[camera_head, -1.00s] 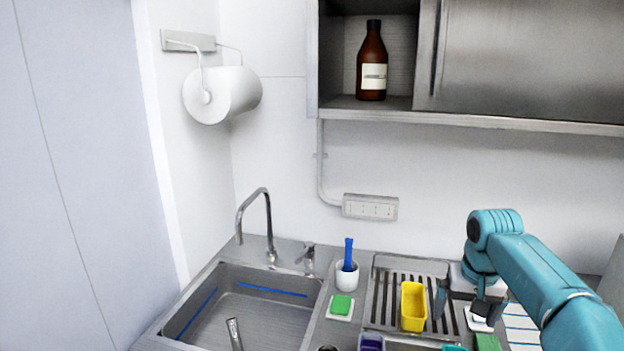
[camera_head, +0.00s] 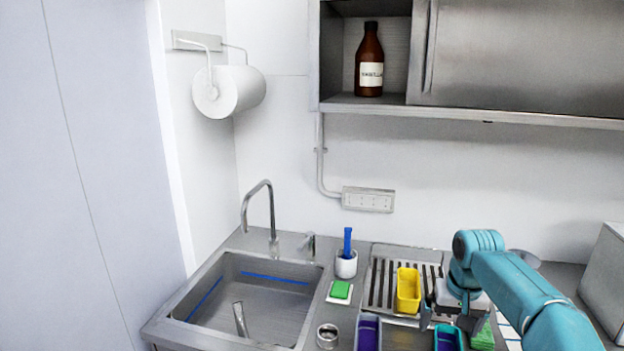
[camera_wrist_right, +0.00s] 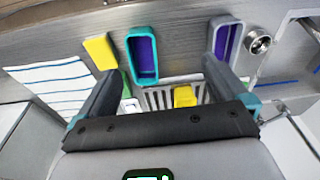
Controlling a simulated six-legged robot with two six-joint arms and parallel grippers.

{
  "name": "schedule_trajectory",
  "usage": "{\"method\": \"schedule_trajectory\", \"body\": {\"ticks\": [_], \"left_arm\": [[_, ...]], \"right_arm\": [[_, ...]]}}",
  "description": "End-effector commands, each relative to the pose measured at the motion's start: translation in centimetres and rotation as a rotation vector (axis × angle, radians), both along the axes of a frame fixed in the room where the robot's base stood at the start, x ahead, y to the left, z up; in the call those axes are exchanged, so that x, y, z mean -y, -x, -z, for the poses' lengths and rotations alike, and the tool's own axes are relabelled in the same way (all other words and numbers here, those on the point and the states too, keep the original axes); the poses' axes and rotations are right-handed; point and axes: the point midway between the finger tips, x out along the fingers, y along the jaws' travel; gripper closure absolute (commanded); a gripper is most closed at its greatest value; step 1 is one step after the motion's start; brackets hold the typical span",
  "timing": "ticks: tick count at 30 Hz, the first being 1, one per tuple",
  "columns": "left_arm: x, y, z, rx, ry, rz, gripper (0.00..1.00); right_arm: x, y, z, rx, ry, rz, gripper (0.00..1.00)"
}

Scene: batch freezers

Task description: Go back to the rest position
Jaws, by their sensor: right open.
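My right arm comes in from the right in the head view, bent above the counter. Its gripper (camera_head: 445,308) hangs low beside the yellow tub (camera_head: 408,290), partly hidden by my arm. In the right wrist view the gripper (camera_wrist_right: 160,88) is open, with its two dark fingers wide apart and nothing between them held. The yellow tub (camera_wrist_right: 185,96) shows beyond the fingers on the slatted rack. My left gripper is in neither view.
A sink (camera_head: 255,300) with a tap lies left. A cabinet (camera_head: 520,60) hangs above.

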Motion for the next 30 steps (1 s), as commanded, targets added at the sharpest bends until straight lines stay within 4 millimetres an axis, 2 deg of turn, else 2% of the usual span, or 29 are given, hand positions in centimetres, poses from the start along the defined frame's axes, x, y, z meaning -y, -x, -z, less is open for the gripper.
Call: {"method": "schedule_trajectory", "body": {"ticks": [1,5,8,11,14,15,17,18,20,22,24,27,30], "left_arm": [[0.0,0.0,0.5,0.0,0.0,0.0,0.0],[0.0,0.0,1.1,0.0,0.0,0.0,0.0],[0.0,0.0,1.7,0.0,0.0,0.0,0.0],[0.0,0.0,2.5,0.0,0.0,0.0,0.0],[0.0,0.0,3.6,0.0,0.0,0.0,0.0],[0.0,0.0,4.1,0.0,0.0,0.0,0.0],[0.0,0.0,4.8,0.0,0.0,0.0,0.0],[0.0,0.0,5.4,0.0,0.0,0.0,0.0],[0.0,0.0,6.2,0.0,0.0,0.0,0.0],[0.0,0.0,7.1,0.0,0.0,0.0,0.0],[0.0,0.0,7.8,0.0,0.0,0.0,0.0],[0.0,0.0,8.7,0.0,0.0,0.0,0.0],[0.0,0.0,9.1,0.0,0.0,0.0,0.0]], "right_arm": [[-0.5,0.0,1.9,-0.008,-0.009,-0.016,0.0],[-2.0,0.0,6.1,-0.011,-0.036,-0.053,0.0],[-3.4,0.4,10.0,-0.015,-0.064,-0.082,0.0],[-5.1,1.6,14.8,-0.023,-0.101,-0.113,0.0],[-7.5,3.8,20.8,-0.031,-0.152,-0.137,0.0],[-8.5,5.2,23.4,-0.037,-0.177,-0.146,0.0],[-10.2,7.8,27.4,-0.045,-0.216,-0.151,0.0],[-11.3,9.8,29.9,-0.049,-0.239,-0.151,0.0],[-12.8,13.2,33.3,-0.058,-0.275,-0.145,0.0],[-14.4,17.8,36.7,-0.069,-0.31,-0.127,0.0],[-15.6,22.2,39.0,-0.079,-0.332,-0.106,0.0],[-16.5,27.4,40.8,-0.091,-0.346,-0.075,0.0],[-16.8,31.0,41.3,-0.099,-0.347,-0.054,0.0]]}}
